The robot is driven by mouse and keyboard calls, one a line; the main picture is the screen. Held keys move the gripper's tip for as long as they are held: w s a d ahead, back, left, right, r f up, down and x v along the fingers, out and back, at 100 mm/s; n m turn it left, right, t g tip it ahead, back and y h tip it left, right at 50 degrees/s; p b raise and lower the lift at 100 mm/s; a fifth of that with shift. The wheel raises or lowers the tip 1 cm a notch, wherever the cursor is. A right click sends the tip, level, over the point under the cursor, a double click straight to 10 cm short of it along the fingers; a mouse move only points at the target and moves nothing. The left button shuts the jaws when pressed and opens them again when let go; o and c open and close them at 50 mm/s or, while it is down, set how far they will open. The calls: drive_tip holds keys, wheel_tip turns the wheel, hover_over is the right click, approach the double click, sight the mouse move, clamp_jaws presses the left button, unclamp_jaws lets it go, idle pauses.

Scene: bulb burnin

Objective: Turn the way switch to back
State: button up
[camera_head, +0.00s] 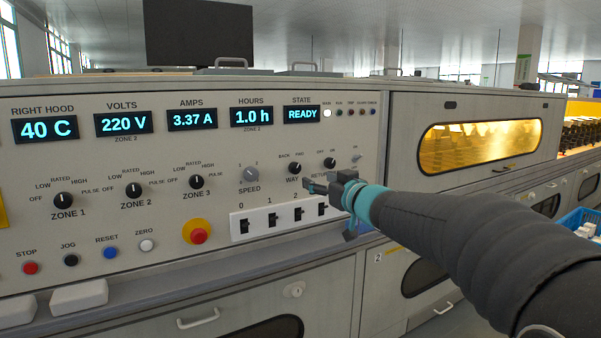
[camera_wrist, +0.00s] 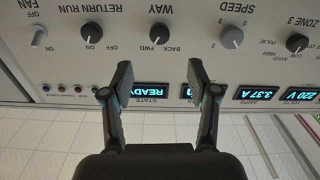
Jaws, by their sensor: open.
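The way switch is a small black knob (camera_head: 295,168) under BACK and FWD labels on the control panel. In the upside-down wrist view the same way knob (camera_wrist: 159,33) lies beyond the fingertips, roughly in line with the gap between them. Its pointer is too small to read surely. My gripper (camera_head: 316,184) is open and empty in front of the panel, just right of and below the knob in the head view. Both spread fingers of my gripper (camera_wrist: 160,76) show in the wrist view, apart from the knob.
The grey speed knob (camera_head: 250,175) is to the left; the return run knob (camera_head: 330,163) is to the right. Below are a white strip of black rocker switches (camera_head: 272,217) and a red button on yellow (camera_head: 198,236). The STATE display (camera_head: 302,115) reads READY.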

sight(298, 169)
drive_tip(key=x, duration=1)
drive_tip(key=shift+w+a, duration=0.2)
drive_tip(key=shift+w, duration=0.05)
clamp_jaws()
drive_tip(key=shift+n, duration=0.4)
drive_tip(key=n, duration=0.5)
drive_tip(key=shift+d+n, duration=0.1)
drive_tip(key=shift+n, duration=0.2)
drive_tip(key=n, duration=0.5)
drive_tip(key=shift+w+b, duration=0.1)
drive_tip(key=shift+b, duration=0.2)
drive_tip(key=shift+n, duration=0.4)
